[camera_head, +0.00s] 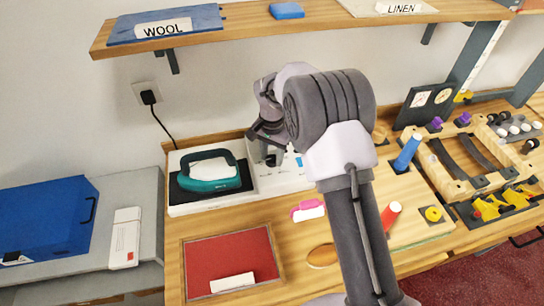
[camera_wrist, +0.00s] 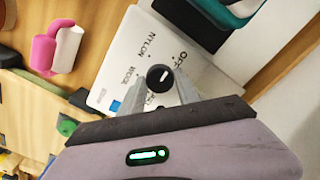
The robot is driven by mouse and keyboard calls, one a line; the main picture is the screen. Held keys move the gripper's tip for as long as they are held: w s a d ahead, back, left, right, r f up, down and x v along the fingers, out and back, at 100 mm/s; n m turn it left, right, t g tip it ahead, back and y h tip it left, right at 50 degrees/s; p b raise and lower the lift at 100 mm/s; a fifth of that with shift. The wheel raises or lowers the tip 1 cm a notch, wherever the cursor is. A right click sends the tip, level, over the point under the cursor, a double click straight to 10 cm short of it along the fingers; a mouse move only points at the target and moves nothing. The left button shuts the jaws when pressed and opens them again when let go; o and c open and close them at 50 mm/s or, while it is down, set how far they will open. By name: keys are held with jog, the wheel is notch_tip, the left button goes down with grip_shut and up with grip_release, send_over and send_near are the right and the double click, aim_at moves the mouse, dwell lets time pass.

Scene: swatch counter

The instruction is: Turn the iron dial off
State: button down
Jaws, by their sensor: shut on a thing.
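The dial (camera_wrist: 160,77) is a small round black knob with a white mark on a white panel (camera_wrist: 128,48). The printed words OFF, NYLON and WOOL stand around it in the wrist view. My gripper (camera_wrist: 159,86) is shut on the dial, one finger on each side. The white mark slants up and to the right, roughly toward OFF; its exact setting is hard to tell. In the head view my gripper (camera_head: 270,157) is down at the white panel (camera_head: 285,177), hiding the dial. The teal iron (camera_head: 209,183) rests just left of the panel.
A shelf (camera_head: 260,22) with wool and linen signs runs above. A pink and white item (camera_head: 308,210), a blue spool (camera_head: 407,152) and a red spool (camera_head: 391,214) stand to the right. A red mat (camera_head: 215,257) lies in front. A cord runs to the wall socket (camera_head: 148,96).

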aim_at(272, 158)
jog(key=shift+m, duration=0.3)
dwell(0.4)
jog(key=c, duration=0.9)
grip_release()
jog(key=shift+r, duration=0.15)
notch_tip(272, 158, up, 7)
jog(key=shift+r+p, duration=0.2)
jog(key=shift+p, duration=0.75)
jog(key=shift+f, duration=0.1)
